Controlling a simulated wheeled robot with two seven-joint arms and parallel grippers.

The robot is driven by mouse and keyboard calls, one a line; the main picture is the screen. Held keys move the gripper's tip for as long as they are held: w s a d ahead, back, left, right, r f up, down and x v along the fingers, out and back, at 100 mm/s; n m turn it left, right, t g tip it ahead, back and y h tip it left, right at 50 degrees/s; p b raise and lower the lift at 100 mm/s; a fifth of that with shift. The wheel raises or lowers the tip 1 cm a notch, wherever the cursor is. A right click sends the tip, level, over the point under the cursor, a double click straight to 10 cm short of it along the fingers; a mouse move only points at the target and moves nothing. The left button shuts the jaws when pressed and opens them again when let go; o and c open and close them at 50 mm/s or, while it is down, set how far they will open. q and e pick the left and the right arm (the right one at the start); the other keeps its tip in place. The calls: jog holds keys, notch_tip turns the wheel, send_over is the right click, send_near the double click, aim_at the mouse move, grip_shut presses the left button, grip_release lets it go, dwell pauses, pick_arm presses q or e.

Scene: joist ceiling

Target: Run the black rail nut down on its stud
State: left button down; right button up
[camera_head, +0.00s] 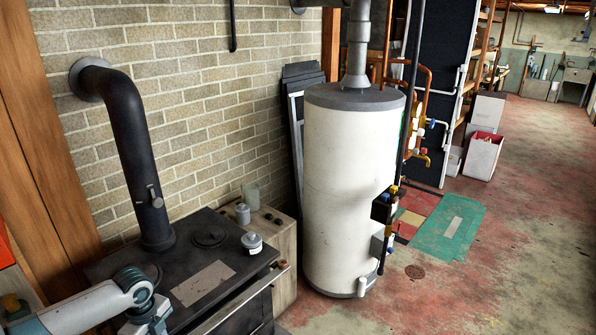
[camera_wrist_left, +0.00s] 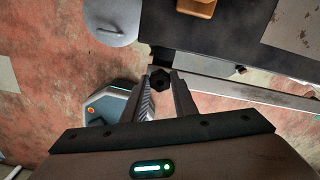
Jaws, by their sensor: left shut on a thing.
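In the left wrist view my left gripper (camera_wrist_left: 161,88) is shut on a small black six-sided nut (camera_wrist_left: 161,78), held between the fingertips. The nut is beside the left end of a pale metal rail (camera_wrist_left: 235,90); whether it touches anything there I cannot tell. I cannot make out the stud. In the head view only part of my left arm shows at the lower left, and neither gripper is visible. A black stove (camera_head: 232,251) stands there with a rail along its front edge (camera_head: 243,300).
A black stovepipe (camera_head: 133,150) rises from the stove to the brick wall. A small jar (camera_head: 252,242) stands on its top. A white tank (camera_head: 345,185) stands to the right. A green mat (camera_head: 440,235) lies on the floor. Open floor (camera_head: 480,290) lies at the right.

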pick_arm(q)
jog(key=shift+w+a+r+m, duration=0.1)
jog(key=shift+w+r+m, duration=0.1)
jog(key=shift+m, duration=0.1)
jog(key=m, duration=0.2)
jog(key=shift+m, duration=0.6)
jog(key=shift+p, duration=0.3)
